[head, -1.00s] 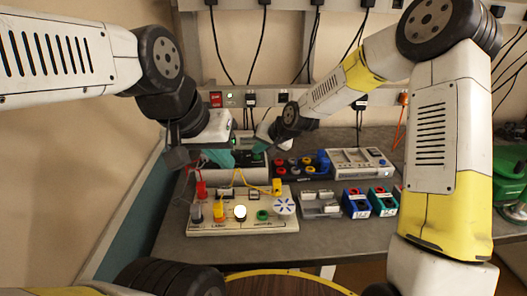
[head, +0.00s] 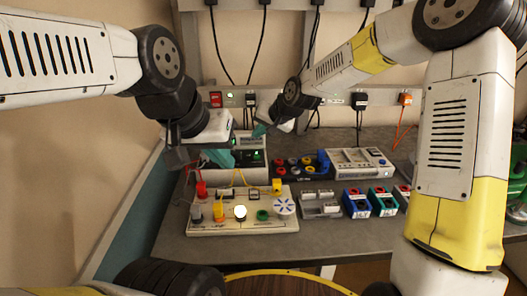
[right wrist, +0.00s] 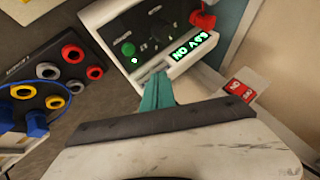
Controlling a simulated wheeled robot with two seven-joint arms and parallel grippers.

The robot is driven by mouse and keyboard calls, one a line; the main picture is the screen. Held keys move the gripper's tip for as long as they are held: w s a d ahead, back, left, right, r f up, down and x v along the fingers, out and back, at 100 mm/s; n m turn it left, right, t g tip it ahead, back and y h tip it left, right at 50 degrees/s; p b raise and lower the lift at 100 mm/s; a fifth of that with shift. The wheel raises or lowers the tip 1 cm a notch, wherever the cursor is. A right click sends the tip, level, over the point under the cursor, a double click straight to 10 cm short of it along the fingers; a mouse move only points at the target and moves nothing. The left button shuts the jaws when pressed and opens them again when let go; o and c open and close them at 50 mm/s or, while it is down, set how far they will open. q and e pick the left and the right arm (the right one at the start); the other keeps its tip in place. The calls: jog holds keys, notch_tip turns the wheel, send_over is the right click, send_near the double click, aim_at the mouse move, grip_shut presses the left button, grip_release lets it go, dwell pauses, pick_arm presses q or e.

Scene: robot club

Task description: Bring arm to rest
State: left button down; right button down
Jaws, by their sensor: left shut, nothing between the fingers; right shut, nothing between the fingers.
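My left gripper (head: 219,158) has teal fingers, shut and empty, over the back left of the bench, above the far side of the cream circuit board (head: 255,229). My right gripper (head: 262,129) is shut and empty, higher and farther back, in front of the wall strip near the power supply (head: 254,141). In the right wrist view its closed teal fingers (right wrist: 157,92) are in front of the power supply (right wrist: 115,22), whose display glows green; the gap between them cannot be told. A round white lamp (head: 240,212) on the board is bright.
A binding-post block (head: 290,172), a light grey instrument (head: 357,164), a grey parts tray (head: 320,206), and blue (head: 355,203) and green (head: 383,202) parts stand right of the board. Cables hang along the wall behind. The bench front (head: 310,243) is clear.

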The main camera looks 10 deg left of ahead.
jog(key=s+d+r+h, duration=0.2)
jog(key=s+d+r, duration=0.3)
jog(key=s+d, duration=0.3)
jog(key=s+d+r+h, duration=0.2)
jog(key=s+d+r, duration=0.2)
jog(key=s+d, duration=1.45)
jog(key=s, duration=0.4)
jog(key=shift+r+h, duration=0.3)
